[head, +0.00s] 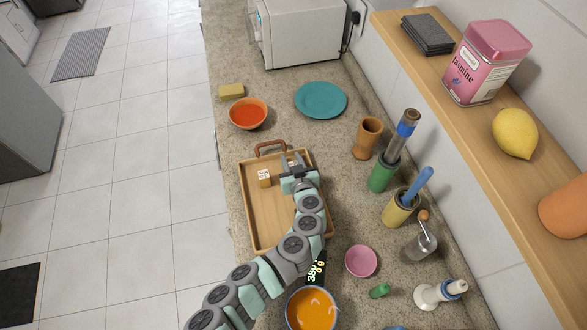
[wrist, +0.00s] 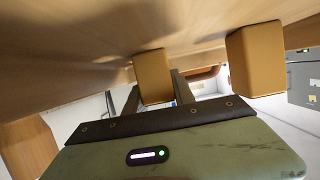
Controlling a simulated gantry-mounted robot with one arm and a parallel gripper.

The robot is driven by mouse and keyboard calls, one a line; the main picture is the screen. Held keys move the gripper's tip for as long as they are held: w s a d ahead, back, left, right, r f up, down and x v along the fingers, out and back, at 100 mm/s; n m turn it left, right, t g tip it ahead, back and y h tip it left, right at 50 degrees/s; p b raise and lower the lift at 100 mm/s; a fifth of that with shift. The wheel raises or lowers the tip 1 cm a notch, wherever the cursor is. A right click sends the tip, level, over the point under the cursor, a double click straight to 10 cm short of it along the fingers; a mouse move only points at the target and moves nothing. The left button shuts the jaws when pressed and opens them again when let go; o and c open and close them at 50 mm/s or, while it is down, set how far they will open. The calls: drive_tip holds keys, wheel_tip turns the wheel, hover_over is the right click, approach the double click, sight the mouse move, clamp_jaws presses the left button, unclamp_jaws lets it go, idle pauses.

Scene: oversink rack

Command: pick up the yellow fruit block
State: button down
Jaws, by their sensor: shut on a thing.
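Two small yellow-brown blocks with pale printed tops are in the wooden tray (head: 249,215) in the head view. The free block (head: 264,178) stands left of my gripper (head: 292,166); it also shows at the right in the wrist view (wrist: 256,60). The held block (wrist: 153,72) sits between my fingers in the wrist view, and my gripper is shut on it. In the head view my gripper mostly hides it. The printed pictures are too small to read, so I cannot tell which block bears the fruit. I cannot tell whether the held block touches the tray.
The tray's brown handle (head: 270,147) is just beyond the blocks. An orange bowl (head: 248,114), yellow sponge (head: 231,91) and teal plate (head: 321,99) lie farther back. A wooden cup (head: 367,138) and green holder (head: 382,174) stand to the right. The tray's left front is clear.

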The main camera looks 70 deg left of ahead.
drive_tip(key=shift+r, duration=0.1)
wheel_tip(320, 180, up, 20)
idle(0.5)
